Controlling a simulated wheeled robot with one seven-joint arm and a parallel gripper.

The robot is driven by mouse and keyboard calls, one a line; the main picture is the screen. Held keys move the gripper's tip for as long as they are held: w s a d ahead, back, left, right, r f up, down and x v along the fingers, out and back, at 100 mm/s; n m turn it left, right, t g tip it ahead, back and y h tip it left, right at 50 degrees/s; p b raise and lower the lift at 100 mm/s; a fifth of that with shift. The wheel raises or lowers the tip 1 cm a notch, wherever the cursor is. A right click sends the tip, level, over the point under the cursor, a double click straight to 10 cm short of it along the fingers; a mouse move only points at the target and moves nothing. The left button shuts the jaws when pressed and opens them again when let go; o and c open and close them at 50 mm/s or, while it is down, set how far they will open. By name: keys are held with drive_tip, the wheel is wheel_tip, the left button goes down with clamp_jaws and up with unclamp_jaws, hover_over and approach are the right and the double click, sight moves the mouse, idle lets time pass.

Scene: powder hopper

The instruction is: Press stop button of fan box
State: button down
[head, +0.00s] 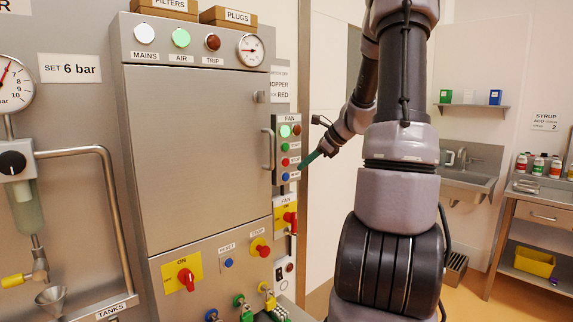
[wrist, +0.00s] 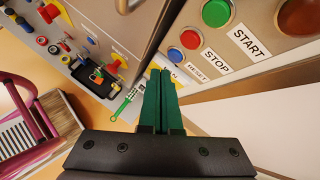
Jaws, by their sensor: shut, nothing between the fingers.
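The fan box (head: 288,190) is a narrow grey box on the right side of the steel cabinet. It carries two lamps and a column of green, red and blue buttons. The red stop button (head: 285,161) is in the middle of the column. In the wrist view the red button (wrist: 190,39) lies between the green start button (wrist: 215,12) and the blue reset button (wrist: 175,55), beside its STOP label. My gripper (head: 301,168) has green fingers, closed together and empty. In the wrist view the fingertips (wrist: 161,71) appear just below the blue button; contact cannot be told.
The cabinet door handle (head: 268,149) stands out just left of the fan box. A yellow FAN switch plate with a red knob (head: 290,217) is below it. More switches, valves and a red STOP knob (head: 260,247) sit lower left. A pale wall is on the right.

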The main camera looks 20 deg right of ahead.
sight(285, 166)
drive_tip(key=shift+w+a, duration=0.25)
drive_tip(key=shift+w, duration=0.45)
drive_tip(key=shift+w+a, duration=0.25)
drive_tip(key=shift+w, duration=0.4)
drive_tip(key=shift+w+a, duration=0.25)
drive_tip(key=shift+w, duration=0.45)
idle(0.4)
drive_tip(key=shift+w+a, duration=0.2)
drive_tip(key=shift+w, duration=0.15)
drive_tip(key=shift+w+a, duration=0.1)
drive_tip(key=shift+w, duration=0.3)
idle(0.6)
drive_tip(key=shift+s, duration=0.15)
drive_tip(key=shift+s+d, duration=0.25)
drive_tip(key=shift+s, duration=0.4)
drive_tip(key=shift+s+d, duration=0.3)
drive_tip(key=shift+s, duration=0.5)
drive_tip(key=shift+s+d, duration=0.25)
drive_tip(key=shift+s, duration=0.5)
drive_tip(key=shift+s+d, duration=0.3)
drive_tip(key=shift+s, duration=0.5)
